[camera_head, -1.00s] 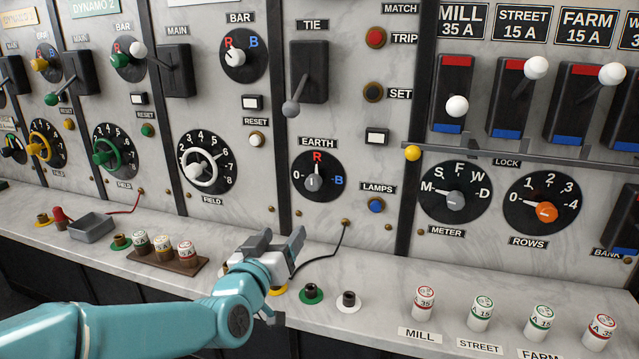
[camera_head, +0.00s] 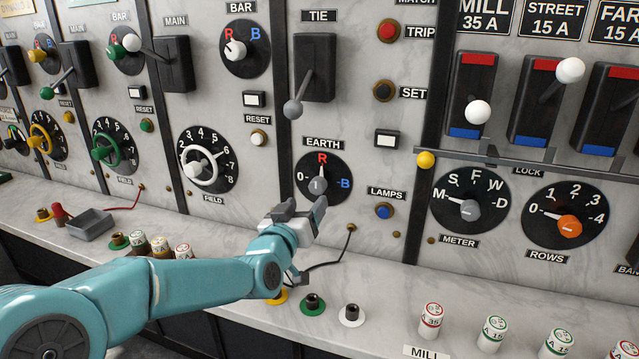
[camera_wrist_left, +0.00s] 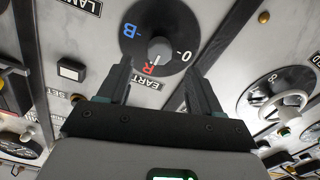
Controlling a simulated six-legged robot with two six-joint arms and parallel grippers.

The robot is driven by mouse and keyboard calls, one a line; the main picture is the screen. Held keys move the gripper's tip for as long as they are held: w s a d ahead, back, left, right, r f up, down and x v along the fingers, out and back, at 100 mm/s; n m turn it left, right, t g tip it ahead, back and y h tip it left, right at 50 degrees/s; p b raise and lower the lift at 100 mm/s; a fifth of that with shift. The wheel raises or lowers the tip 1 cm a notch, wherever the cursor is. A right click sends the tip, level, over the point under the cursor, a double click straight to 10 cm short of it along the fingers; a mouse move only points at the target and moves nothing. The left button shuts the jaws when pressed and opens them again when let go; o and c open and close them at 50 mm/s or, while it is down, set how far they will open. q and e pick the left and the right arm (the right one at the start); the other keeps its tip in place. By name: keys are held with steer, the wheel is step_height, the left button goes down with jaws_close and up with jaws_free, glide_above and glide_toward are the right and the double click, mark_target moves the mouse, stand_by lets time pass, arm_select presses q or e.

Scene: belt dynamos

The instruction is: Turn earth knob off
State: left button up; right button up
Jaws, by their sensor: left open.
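The earth knob (camera_head: 318,185) is a grey knob on a round black dial, under the EARTH label. Its pointer stands up at the red R, with 0 to the left and a blue B to the right. My left gripper (camera_head: 302,212) is open and empty, just below and in front of the dial. In the left wrist view the earth knob (camera_wrist_left: 159,48) shows upside down, beyond and between the open fingers (camera_wrist_left: 160,85); the fingers do not touch it. My right gripper is not in view.
The tie switch lever (camera_head: 293,108) sticks out above the dial. A black cable (camera_head: 335,262) runs from the panel to the shelf near my gripper. The field handwheel (camera_head: 200,169) is to the left, and the blue lamps button (camera_head: 384,211) to the right.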

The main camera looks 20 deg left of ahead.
mark_target(316, 190)
arm_select(q)
steer(key=w+p, duration=0.1)
steer(key=w, duration=0.6)
steer(key=shift+w+d, duration=0.15)
steer(key=shift+w, duration=0.05)
steer(key=shift+w+p, duration=0.4)
steer(key=shift+w, duration=0.15)
steer(key=shift+w+f, duration=0.1)
steer(key=shift+w, duration=0.25)
steer(key=shift+s, duration=0.15)
steer(key=c, duration=1)
